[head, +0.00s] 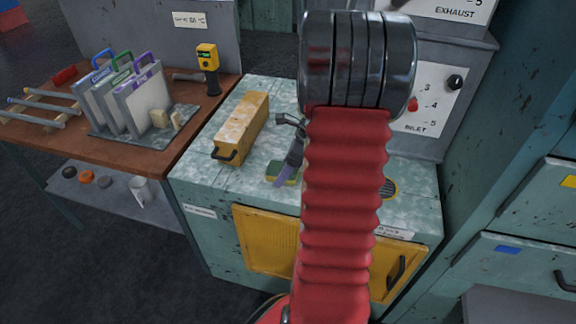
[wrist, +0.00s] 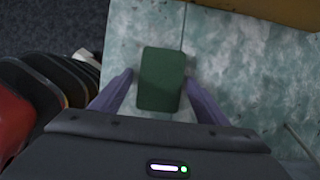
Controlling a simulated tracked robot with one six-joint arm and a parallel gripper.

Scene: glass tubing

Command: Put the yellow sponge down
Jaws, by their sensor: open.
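The sponge (head: 273,170) lies on the mottled green-white cabinet top (head: 210,180), left of my red arm in the head view. Its green side faces up, and a thin yellowish edge shows below it. In the wrist view the green face of the sponge (wrist: 162,80) sits between the two purple fingers of my gripper (wrist: 160,77). The fingers are spread, one on each side, with small gaps visible beside the sponge. In the head view my gripper (head: 284,178) is low over the cabinet top, and part of the sponge is hidden behind a finger.
A long yellow box (head: 243,127) with a dark handle stands behind and left of the sponge. A brown table (head: 120,158) with a rack of white panels (head: 140,105) is further left. A grey panel with dials (head: 435,100) stands at the back right. The cabinet's front edge is close.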

